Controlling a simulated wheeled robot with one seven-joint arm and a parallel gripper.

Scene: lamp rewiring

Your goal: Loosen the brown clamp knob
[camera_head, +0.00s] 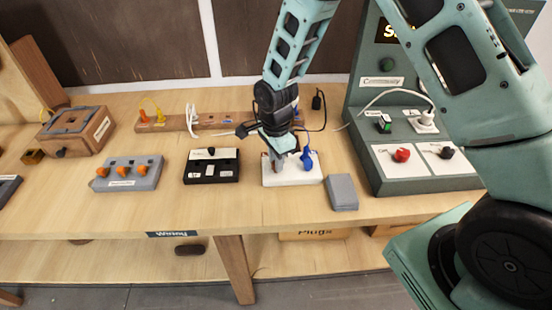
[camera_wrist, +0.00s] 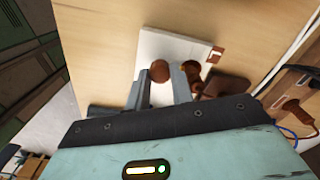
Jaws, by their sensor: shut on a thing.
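The brown clamp knob (camera_wrist: 160,71) shows as a round brown end between my fingertips in the wrist view. It stands on a white block (camera_wrist: 150,45), which also shows on the bench in the head view (camera_head: 292,180). My gripper (camera_wrist: 161,78) is shut on the knob, one finger on each side. In the head view my gripper (camera_head: 277,160) points down over the left part of the white block and hides most of the knob. A blue knob (camera_head: 308,160) stands on the right part of the block. Another brown round part (camera_wrist: 190,70) shows beside the right finger.
A grey block (camera_head: 342,192) lies just right of the white block. A black switch box (camera_head: 211,166) stands to its left. A wooden rail (camera_head: 170,124) with cords runs behind. A grey panel (camera_head: 425,160) with red and black knobs stands at right. The bench front is clear.

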